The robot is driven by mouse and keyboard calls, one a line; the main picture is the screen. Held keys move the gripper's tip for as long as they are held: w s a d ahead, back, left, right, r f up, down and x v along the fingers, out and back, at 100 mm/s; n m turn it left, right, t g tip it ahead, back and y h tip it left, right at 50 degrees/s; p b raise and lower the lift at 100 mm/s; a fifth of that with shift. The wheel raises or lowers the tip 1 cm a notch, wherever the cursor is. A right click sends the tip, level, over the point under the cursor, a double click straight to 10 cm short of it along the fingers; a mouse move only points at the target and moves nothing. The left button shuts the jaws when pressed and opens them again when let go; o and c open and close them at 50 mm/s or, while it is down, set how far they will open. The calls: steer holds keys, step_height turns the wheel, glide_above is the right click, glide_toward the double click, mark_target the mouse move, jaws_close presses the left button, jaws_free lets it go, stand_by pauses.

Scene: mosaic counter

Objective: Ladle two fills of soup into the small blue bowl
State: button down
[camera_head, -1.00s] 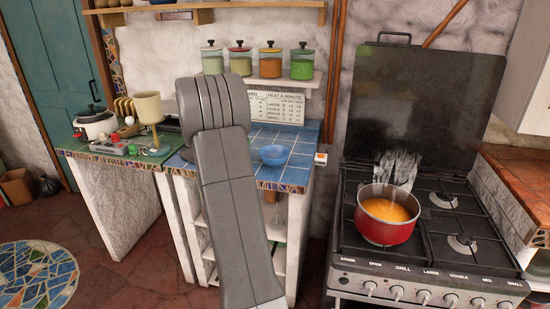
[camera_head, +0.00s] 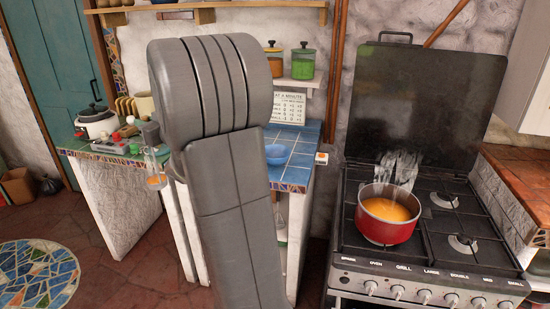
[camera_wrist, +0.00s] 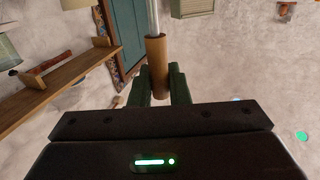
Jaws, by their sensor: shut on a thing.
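The small blue bowl (camera_head: 278,155) stands on the blue-tiled counter, close to the right of my arm; I see no orange in it. The red pot (camera_head: 387,228) of steaming orange soup is on the stove's front left. In the wrist view my gripper (camera_wrist: 160,88) is shut on the wooden handle of the ladle (camera_wrist: 157,55); its metal shaft runs out of the picture top. In the head view my arm hides most of the gripper. A small pale shape with orange at its bottom (camera_head: 156,181) hangs left of my arm, perhaps the ladle's end.
The stove (camera_head: 440,255) with its raised black lid is at the right. Jars (camera_head: 303,62) stand on a wall shelf, partly hidden by my arm.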

steer(key=shift+w+r, duration=0.1)
steer(key=w+d+r+p, duration=0.2)
steer(key=w+d, duration=0.2)
steer(key=w, duration=0.5)
steer(key=w+d+r+p, duration=0.2)
steer(key=w+d, duration=0.2)
steer(key=w, duration=0.4)
steer(key=w+d+r+p, duration=0.2)
steer(key=w+d, duration=0.2)
steer(key=w, duration=0.5)
steer(key=w+d+f+p, duration=0.1)
steer(key=w+d+f, duration=0.2)
steer(key=d, duration=0.6)
steer(key=w+d+f+p, duration=0.2)
steer(key=w+d+f, duration=0.1)
steer(key=d, duration=0.6)
steer(key=w+d+f+p, duration=0.2)
steer(key=w+d+f, duration=0.1)
steer(key=d, duration=0.7)
steer(key=shift+f, duration=0.2)
steer(key=shift+a, duration=0.1)
